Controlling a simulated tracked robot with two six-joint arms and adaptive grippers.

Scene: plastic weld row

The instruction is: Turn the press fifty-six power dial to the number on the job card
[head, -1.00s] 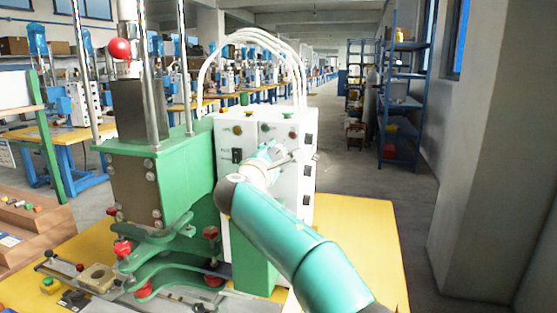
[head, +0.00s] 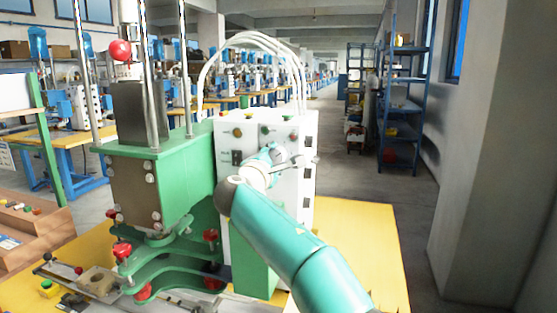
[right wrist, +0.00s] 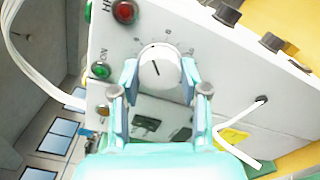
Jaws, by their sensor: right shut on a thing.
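The power dial (right wrist: 160,66) is a pale round knob with a dark pointer line, on the front of the white control box (head: 228,190). A printed scale runs around its far side; its numbers are too small for me to read surely. My right gripper (right wrist: 160,74) is shut on the dial, one finger on each side of it. In the head view the right gripper (head: 278,158) is at the box front and hides the dial. My left gripper is not in view. I cannot make out a job card.
A red button (right wrist: 125,11) and a green button (right wrist: 101,71) sit close to the dial. A bent white rod (right wrist: 235,148) is beside the right finger. The green press (head: 185,165) stands left of the box on a yellow table (head: 362,230).

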